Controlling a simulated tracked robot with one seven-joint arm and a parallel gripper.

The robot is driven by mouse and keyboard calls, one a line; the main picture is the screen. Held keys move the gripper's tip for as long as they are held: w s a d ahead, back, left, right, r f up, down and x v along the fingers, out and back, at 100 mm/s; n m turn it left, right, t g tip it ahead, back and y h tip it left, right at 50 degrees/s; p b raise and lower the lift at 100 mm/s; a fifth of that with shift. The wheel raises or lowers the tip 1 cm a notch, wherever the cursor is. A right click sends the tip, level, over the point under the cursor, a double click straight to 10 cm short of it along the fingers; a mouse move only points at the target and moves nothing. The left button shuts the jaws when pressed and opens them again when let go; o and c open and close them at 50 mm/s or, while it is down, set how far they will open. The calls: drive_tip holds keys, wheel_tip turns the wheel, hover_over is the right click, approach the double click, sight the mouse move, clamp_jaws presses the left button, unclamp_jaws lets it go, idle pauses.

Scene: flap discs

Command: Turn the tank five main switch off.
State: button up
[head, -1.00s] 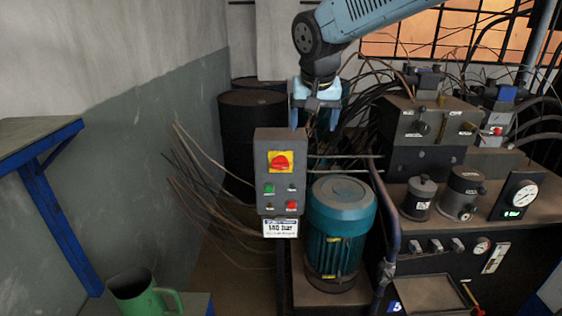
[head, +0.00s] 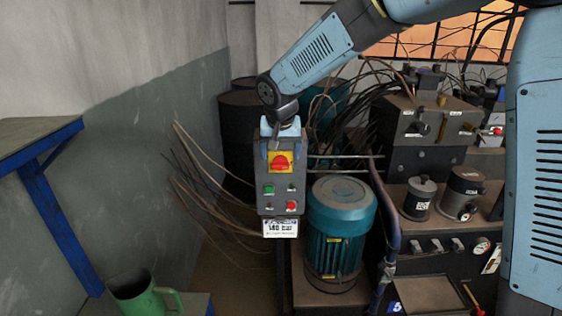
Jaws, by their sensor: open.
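The main switch (head: 281,162) is a red rotary knob on a yellow plate, on the upper front of a grey control box (head: 262,190). Its red handle looks roughly level. Below it are a green button (head: 268,189), a red button (head: 291,205) and a white label (head: 280,228) reading 140 bar. My gripper (head: 281,138) is at the top of the box, just above the yellow plate, its light blue fingers apart and pointing down. It appears empty. I cannot tell whether it touches the box.
A teal motor (head: 340,235) stands right of the box, beside a bent pipe (head: 387,225). A hydraulic bench (head: 440,245) with valves fills the right. Thin rods (head: 205,195) fan out at left. A green jug (head: 143,295) stands at lower left, near a blue-framed shelf (head: 45,190).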

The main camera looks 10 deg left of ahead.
sight(281, 165)
drive_tip(key=shift+x, duration=2.2)
drive_tip(key=shift+r, duration=0.1)
drive_tip(key=shift+c, duration=0.5)
drive_tip(key=shift+d, duration=0.1)
drive_tip(key=c, duration=1)
drive_tip(key=shift+o, duration=0.2)
